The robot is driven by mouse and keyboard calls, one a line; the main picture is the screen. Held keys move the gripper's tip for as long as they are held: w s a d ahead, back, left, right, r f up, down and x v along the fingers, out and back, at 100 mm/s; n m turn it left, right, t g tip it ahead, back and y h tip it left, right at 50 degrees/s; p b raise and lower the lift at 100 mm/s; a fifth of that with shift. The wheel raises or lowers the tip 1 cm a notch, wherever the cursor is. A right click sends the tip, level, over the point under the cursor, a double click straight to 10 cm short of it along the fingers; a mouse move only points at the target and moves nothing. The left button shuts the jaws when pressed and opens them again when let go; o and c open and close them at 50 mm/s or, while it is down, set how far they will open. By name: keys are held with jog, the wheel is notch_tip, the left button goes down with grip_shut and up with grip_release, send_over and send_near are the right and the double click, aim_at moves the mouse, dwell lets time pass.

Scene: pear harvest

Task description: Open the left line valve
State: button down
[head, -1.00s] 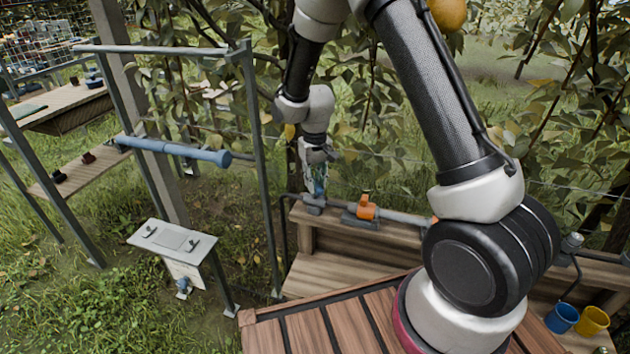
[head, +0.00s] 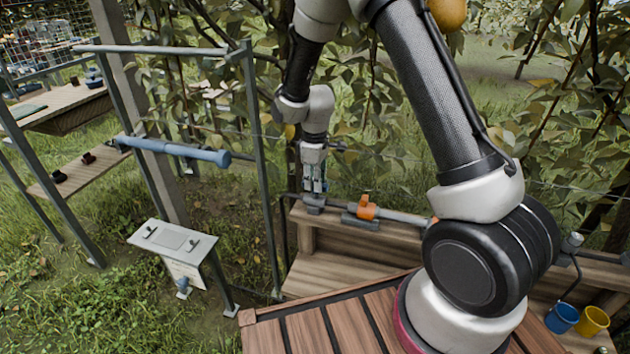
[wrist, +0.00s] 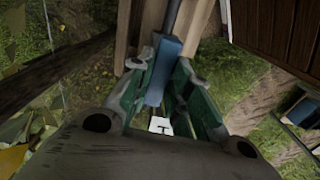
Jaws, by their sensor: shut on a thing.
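My gripper (head: 315,187) points down at the left end of the grey pipe line on the wooden bench. It is shut on a blue valve handle (wrist: 164,62), which shows between its green fingers in the wrist view. In the head view the fingers mostly hide the handle. A grey valve body (head: 314,201) sits just below the fingertips on the line. An orange valve (head: 366,208) stands on the same line, a little to the right and apart from my gripper.
A metal frame post (head: 262,170) rises left of my gripper. A blue cylinder (head: 190,153) is mounted on that frame. A small panel stand (head: 172,240) is at the lower left. Blue (head: 562,318) and yellow (head: 592,321) buckets stand at the lower right. Leafy branches hang behind the arm.

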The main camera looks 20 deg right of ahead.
jog(key=shift+n, duration=0.4)
jog(key=c, duration=1.3)
grip_release()
notch_tip(320, 180, up, 12)
